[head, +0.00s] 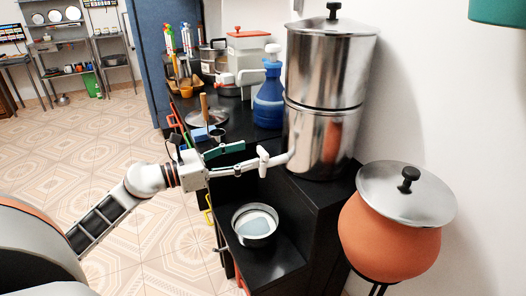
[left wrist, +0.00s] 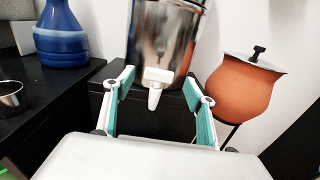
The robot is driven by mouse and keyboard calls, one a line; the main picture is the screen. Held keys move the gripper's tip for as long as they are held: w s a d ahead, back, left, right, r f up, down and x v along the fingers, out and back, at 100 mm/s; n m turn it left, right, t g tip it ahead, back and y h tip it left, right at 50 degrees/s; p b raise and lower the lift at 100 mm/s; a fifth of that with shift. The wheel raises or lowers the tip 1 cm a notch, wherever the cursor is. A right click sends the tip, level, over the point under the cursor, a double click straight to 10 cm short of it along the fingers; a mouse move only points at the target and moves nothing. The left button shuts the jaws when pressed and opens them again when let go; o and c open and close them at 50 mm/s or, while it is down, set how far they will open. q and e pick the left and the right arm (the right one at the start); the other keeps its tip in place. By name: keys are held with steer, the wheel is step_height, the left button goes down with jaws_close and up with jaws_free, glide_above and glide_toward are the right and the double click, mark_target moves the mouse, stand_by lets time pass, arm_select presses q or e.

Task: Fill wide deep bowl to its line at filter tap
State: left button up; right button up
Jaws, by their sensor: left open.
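The wide metal bowl (head: 255,224) stands upright on the low black shelf, below and slightly left of the white filter tap (head: 264,158). A pale surface shows inside it, perhaps water; I cannot make out a fill line. The tap sticks out from the tall steel filter (head: 322,88) and also shows in the left wrist view (left wrist: 156,88), between my fingers. My left gripper (head: 246,157) is open, its green-padded fingers on either side of the tap's line; contact cannot be told. My right gripper is not in view.
An orange clay pot (head: 390,235) with a steel lid stands right of the filter. A blue jug (head: 268,98), a small metal cup (head: 217,135) and a lidded pan (head: 207,117) crowd the black counter behind my gripper. The tiled floor at left is clear.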

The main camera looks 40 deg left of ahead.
mark_target(260, 151)
arm_select(q)
steer(key=shift+x, duration=3.05)
steer(key=shift+c, duration=0.5)
